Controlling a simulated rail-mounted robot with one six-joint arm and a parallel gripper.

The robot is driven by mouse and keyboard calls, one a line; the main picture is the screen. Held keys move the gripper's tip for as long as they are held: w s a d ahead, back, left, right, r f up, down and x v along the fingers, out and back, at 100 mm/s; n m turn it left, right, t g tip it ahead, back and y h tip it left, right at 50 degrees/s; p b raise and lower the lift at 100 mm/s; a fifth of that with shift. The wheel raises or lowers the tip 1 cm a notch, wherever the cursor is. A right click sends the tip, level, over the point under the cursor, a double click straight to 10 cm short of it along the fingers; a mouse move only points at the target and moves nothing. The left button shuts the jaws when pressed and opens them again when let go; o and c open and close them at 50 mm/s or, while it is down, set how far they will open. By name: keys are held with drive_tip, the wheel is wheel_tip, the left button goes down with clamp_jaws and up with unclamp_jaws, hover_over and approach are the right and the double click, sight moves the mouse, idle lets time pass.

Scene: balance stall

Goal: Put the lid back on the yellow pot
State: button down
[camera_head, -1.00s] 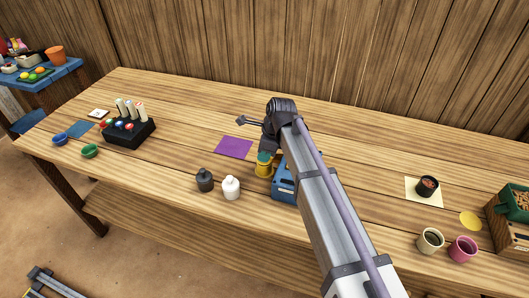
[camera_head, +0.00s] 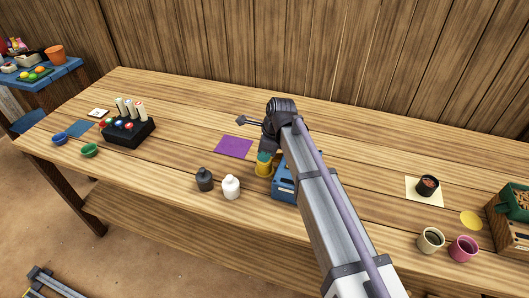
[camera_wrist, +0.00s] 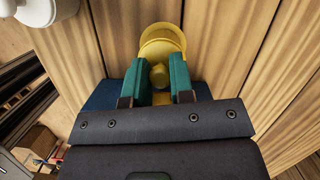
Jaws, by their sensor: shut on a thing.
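The yellow pot (camera_head: 263,171) stands near the front of the table, directly below my gripper (camera_head: 264,158). In the wrist view, the teal fingers of my gripper (camera_wrist: 160,82) are shut on the yellow lid (camera_wrist: 158,75) by its small round knob. The yellow pot (camera_wrist: 163,37) shows just beyond the fingers. The lid is at the pot's top, but I cannot tell whether it rests fully on the rim or is slightly above it. My arm and gripper hide part of both.
A blue box (camera_head: 284,186) stands close right of the pot. A purple mat (camera_head: 233,147) lies behind. A flat yellow disc (camera_head: 471,221) and two cups are far right.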

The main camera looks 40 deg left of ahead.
idle(0.3)
drive_tip(key=shift+c, duration=2.2)
unclamp_jaws()
wheel_tip(320, 180, up, 7)
drive_tip(key=p, duration=0.7)
clamp_jaws()
